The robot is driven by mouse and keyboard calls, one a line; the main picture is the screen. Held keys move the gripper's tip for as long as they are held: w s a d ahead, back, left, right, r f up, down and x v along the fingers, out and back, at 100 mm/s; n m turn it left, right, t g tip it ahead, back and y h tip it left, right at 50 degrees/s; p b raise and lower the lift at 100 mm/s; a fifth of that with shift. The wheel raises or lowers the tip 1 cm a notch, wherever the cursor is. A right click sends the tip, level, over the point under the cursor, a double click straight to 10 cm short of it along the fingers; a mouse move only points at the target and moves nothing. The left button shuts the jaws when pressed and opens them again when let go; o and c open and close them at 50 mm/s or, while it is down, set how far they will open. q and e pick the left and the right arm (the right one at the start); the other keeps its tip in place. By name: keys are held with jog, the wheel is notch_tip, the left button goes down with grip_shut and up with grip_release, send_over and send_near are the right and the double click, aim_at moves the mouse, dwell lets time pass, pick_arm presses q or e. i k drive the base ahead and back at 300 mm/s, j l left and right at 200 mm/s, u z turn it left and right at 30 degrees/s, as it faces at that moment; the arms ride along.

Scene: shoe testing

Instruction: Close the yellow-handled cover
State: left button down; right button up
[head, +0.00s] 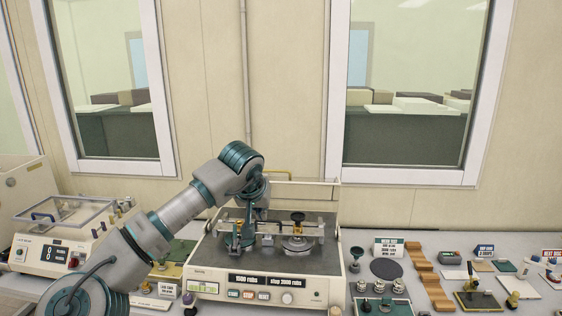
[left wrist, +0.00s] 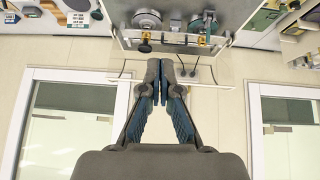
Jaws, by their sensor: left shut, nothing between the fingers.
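The yellow-handled cover (head: 315,192) is a clear panel standing raised along the back of the central rubbing machine (head: 262,256). Its yellow handle (head: 280,172) shows at the top edge, partly behind my left arm. My left gripper (head: 261,210) is in front of the cover, above the rear of the machine; its fingers are largely hidden by my arm in the head view. In the left wrist view the fingers (left wrist: 166,68) are shut together, empty, over the cover's pale edge (left wrist: 210,85); I cannot tell if they touch it. My right gripper is not in view.
Metal heads (head: 300,240) sit on the central machine's deck. Small parts, wooden steps (head: 430,285) and signs (head: 388,247) fill the bench to the right. The wall and windows are close behind.

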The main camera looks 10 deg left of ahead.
aim_at(336, 184)
jog(key=i, duration=1.65)
